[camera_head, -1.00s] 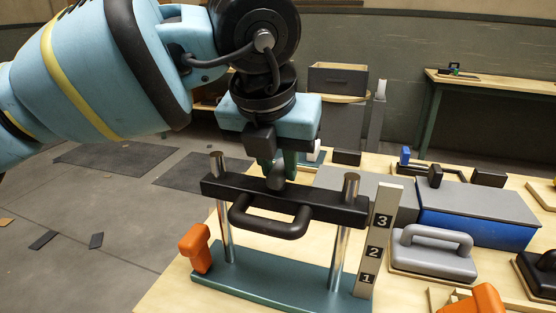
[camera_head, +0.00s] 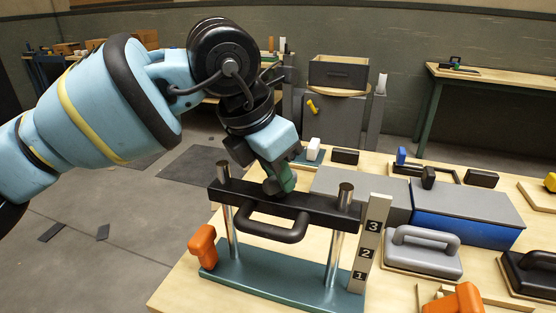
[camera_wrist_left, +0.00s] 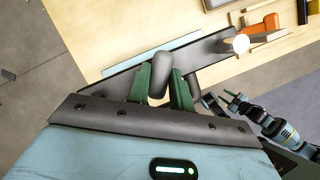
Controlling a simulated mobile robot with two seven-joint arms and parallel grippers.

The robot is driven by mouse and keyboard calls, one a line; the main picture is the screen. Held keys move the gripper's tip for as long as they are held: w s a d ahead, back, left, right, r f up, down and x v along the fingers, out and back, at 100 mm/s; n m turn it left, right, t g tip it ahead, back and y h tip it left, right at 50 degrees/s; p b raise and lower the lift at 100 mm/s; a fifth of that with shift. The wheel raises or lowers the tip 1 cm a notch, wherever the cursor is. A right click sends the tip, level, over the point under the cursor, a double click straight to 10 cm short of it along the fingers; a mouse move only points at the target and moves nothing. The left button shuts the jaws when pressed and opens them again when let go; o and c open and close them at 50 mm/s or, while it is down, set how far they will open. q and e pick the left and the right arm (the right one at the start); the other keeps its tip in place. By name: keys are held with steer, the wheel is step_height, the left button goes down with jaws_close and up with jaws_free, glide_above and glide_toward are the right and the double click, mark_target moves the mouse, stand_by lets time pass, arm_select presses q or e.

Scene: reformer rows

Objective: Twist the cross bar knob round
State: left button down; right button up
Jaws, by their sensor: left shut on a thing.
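The dark cross bar (camera_head: 318,203) spans two bright posts on a teal base (camera_head: 290,283), with a looped handle (camera_head: 270,225) on its front. The grey knob (camera_head: 272,187) stands on top of the bar, left of its middle. My left gripper (camera_head: 279,183) is tilted and comes down onto the knob from behind. In the left wrist view, the green fingers (camera_wrist_left: 161,86) are shut on the rounded grey knob (camera_wrist_left: 157,82), one on each side.
A numbered scale (camera_head: 368,245) stands close to the right post. An orange clamp-like piece (camera_head: 201,246) sits at the base's left end. A grey-and-blue box (camera_head: 465,212) and a grey handle block (camera_head: 424,252) are to the right. Open floor lies left of the table.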

arm_select(q)
steer(key=shift+r+m+g+h+p, duration=0.25)
steer(key=shift+m+p, duration=0.4)
steer(key=shift+m, duration=0.35)
steer(key=m+g+p, duration=0.1)
steer(key=m+p, duration=0.1)
steer(key=shift+w+m+h, duration=0.1)
steer(key=shift+m+h, duration=0.15)
steer(key=shift+m, duration=0.05)
steer(key=shift+m+g+p, duration=0.45)
steer(key=shift+m+p, duration=0.15)
steer(key=shift+m, duration=0.3)
steer(key=m+g+p, duration=0.1)
steer(key=m, duration=0.2)
steer(key=shift+w, duration=0.15)
steer(key=shift+f+m+g+p, duration=0.1)
steer(key=shift+m+g+p, duration=0.4)
steer(key=shift+m, duration=0.3)
steer(key=c, duration=1.2)
jaws_free()
steer(key=shift+f, duration=0.1)
steer(key=shift+c, duration=0.2)
steer(key=v, duration=0.8)
